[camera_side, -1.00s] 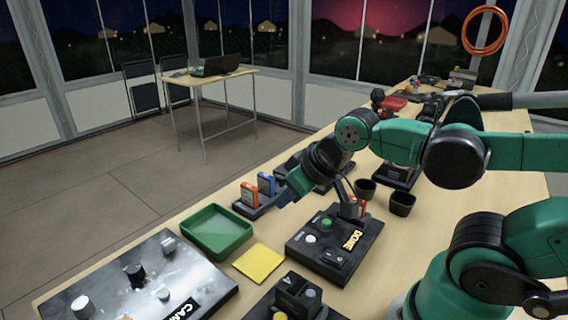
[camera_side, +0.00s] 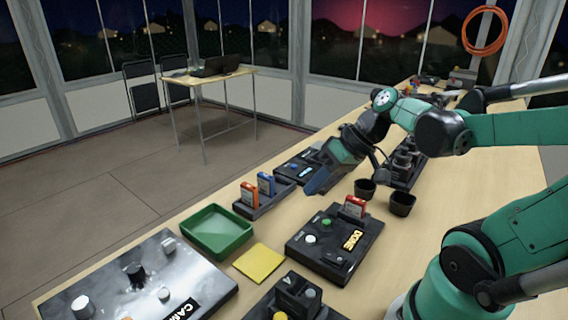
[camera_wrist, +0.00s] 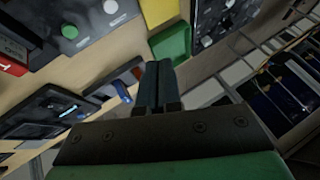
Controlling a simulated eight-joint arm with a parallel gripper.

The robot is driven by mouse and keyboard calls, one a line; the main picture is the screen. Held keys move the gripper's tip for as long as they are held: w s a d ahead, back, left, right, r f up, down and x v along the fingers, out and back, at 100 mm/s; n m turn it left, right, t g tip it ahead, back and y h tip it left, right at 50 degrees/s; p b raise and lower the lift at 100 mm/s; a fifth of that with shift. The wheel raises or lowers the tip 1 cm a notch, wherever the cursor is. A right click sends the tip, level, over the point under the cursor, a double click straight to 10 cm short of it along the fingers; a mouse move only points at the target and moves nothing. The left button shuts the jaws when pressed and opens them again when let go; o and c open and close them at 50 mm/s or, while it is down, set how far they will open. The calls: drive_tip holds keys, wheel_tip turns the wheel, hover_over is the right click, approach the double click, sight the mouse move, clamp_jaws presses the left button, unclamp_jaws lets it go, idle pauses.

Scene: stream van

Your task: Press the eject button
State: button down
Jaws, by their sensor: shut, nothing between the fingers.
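A black box with a yellow DONE label (camera_side: 351,240) stands on the bench in the side view. It has a green button (camera_side: 326,223) and a white button (camera_side: 311,239), with small lettering that I cannot read. A red cartridge (camera_side: 354,206) stands upright in its back slot. My gripper (camera_side: 316,188) is shut and empty, in the air behind the box and apart from it. In the wrist view my shut fingers (camera_wrist: 152,72) point away from the green button (camera_wrist: 70,31) and white button (camera_wrist: 110,6), which lie at upper left. I cannot tell which button is eject.
A rack with an orange cartridge (camera_side: 249,194) and a blue cartridge (camera_side: 266,184) stands left of my gripper. A second black device (camera_side: 300,165) with a lit display is behind it. A green tray (camera_side: 217,231), yellow pad (camera_side: 259,263) and black cups (camera_side: 402,204) stand nearby.

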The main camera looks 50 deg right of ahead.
sight(313, 239)
drive_tip(key=shift+d, duration=0.1)
idle(0.3)
drive_tip(key=shift+f, duration=4.35)
drive_tip(key=shift+f, duration=0.1)
drive_tip(key=shift+f, duration=0.3)
drive_tip(key=shift+r, duration=0.15)
drive_tip(key=shift+r, duration=0.25)
drive_tip(key=shift+r, duration=2.5)
